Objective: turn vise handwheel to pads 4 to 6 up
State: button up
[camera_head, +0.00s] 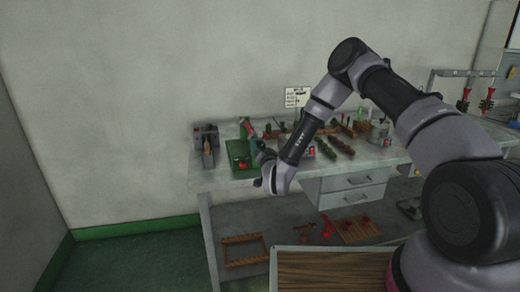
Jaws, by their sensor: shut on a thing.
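A green device (237,154), which I take to be the vise, stands near the left end of the grey workbench. My gripper (261,161) is at its right side, small and dark in this view. It appears shut on the vise handwheel, but the fingers and the wheel are mostly hidden by my wrist. I cannot read any pad numbers or tell which pads face up.
A dark machine with a tan part (207,144) stands left of the vise. Drawers (352,188) and a lower shelf with a wooden frame (244,250) are below.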

jog(key=shift+s+a+f+m, duration=0.1)
jog(key=shift+f+m, duration=0.05)
jog(key=shift+m, duration=6.25)
jog(key=shift+f+m, duration=0.15)
jog(key=shift+m, duration=6.85)
jog(key=o, duration=1.4)
jog(key=v, duration=1.1)
jog(key=shift+r, duration=0.1)
